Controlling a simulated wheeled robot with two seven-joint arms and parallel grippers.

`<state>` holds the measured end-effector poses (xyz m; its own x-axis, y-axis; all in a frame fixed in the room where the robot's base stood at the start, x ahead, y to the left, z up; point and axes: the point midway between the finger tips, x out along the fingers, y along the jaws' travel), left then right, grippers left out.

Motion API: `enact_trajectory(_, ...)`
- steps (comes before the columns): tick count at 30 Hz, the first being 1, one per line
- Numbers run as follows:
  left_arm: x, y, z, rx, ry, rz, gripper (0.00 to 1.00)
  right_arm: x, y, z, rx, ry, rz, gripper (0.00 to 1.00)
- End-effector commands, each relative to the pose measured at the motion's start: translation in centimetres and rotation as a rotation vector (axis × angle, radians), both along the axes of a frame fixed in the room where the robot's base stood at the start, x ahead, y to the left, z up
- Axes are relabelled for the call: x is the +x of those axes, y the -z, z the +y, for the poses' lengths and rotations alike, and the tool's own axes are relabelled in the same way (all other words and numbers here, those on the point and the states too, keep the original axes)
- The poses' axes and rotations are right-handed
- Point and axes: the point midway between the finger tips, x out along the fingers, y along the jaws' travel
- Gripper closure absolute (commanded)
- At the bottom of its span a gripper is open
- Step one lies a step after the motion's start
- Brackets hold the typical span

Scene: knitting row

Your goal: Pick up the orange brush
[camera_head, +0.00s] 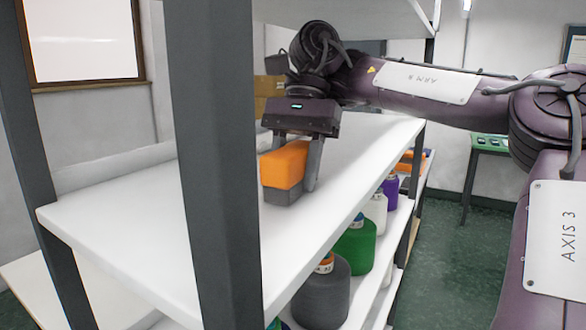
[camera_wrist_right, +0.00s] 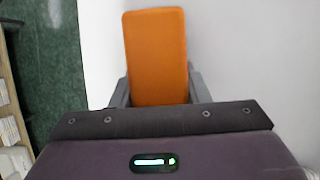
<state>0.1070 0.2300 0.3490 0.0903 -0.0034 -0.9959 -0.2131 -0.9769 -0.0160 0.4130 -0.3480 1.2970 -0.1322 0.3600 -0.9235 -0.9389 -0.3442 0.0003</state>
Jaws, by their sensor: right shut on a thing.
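The orange brush (camera_head: 284,166) is a block with an orange top and a grey lower part. It sits at the white shelf board (camera_head: 130,235) in the head view. My right gripper (camera_head: 296,170) comes down over it from above, its fingers on either side, shut on it. In the right wrist view the brush's orange face (camera_wrist_right: 156,55) fills the space ahead of my right gripper (camera_wrist_right: 158,90). I cannot tell whether the brush's underside touches the board. My left gripper is not in view.
A dark shelf post (camera_head: 212,170) stands in front of the board at the left. The white board around the brush is mostly bare. Another shelf board (camera_head: 350,14) is overhead.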

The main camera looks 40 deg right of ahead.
Motion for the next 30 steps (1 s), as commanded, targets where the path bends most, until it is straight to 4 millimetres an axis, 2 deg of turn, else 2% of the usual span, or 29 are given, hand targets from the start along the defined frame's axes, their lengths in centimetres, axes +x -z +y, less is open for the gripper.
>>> enact_trajectory(5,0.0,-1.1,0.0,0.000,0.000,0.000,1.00,0.0,-1.8,0.0,-0.001,0.001,-0.002,0.83)
enact_trajectory(10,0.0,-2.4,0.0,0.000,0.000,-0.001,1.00,0.0,-4.7,0.0,-0.003,0.002,-0.003,0.83)
enact_trajectory(11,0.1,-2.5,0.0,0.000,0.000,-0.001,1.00,0.4,-4.2,-0.8,-0.001,0.006,0.002,0.83)
enact_trajectory(17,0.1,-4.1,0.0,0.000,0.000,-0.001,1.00,1.9,-4.2,-5.1,-0.002,0.006,0.003,0.83)
enact_trajectory(24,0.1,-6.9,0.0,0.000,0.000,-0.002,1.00,4.2,-4.3,-11.4,-0.002,0.008,0.005,0.83)
enact_trajectory(30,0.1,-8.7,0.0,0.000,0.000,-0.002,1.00,5.6,-4.2,-15.1,-0.002,0.004,0.003,0.83)
